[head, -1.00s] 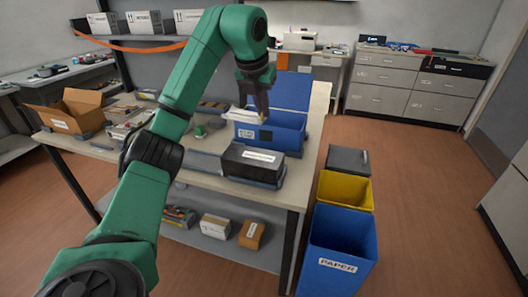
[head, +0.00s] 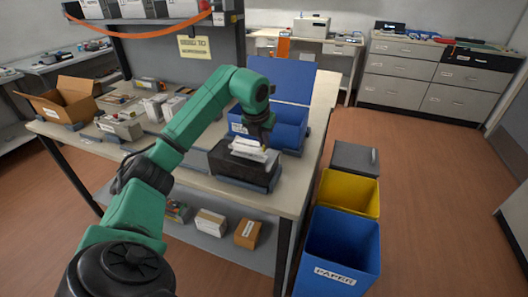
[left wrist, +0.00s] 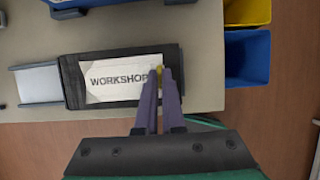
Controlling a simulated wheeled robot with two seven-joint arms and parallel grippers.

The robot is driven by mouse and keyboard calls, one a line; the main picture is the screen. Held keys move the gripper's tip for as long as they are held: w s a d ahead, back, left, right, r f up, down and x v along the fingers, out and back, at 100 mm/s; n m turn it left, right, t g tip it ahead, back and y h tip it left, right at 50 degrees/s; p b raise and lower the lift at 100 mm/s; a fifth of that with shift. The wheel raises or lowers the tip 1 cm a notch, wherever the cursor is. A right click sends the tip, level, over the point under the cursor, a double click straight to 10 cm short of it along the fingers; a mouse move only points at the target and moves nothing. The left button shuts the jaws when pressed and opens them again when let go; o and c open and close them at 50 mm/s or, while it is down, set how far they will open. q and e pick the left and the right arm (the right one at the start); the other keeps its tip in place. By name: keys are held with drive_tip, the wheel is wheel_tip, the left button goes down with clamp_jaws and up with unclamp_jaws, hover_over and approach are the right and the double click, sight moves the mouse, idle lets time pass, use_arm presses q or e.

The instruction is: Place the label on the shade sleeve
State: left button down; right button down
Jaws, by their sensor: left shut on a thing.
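The label is a white card (left wrist: 118,79) printed WORKSHOP in the left wrist view. It also shows as a white patch (head: 247,149) in the head view. My left gripper (left wrist: 159,74) is shut on the label's right part. In the head view, my left gripper (head: 263,143) points down above the black box, which I take for the shade sleeve (head: 222,165). The sleeve's dark border (left wrist: 71,85) shows around the label in the left wrist view. I cannot tell whether the label touches it. My right gripper is not in view.
The blue bin (head: 292,127) with its raised lid stands just behind the black box. Yellow (head: 348,190) and blue PAPER bins (head: 335,255) stand on the floor beyond the table's right edge. An open cardboard box (head: 62,100) is at the table's left.

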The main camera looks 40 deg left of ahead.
sight(264, 151)
use_arm(q)
drive_tip(key=f, duration=0.3)
drive_tip(key=shift+s, duration=0.25)
drive_tip(key=shift+w+f, duration=0.15)
drive_tip(key=c, duration=1)
unclamp_jaws()
drive_tip(key=shift+c, duration=0.2)
drive_tip(key=shift+r, duration=0.5)
drive_tip(key=v, duration=1.1)
drive_tip(key=shift+s+b, duration=0.3)
drive_tip(key=shift+d, duration=0.15)
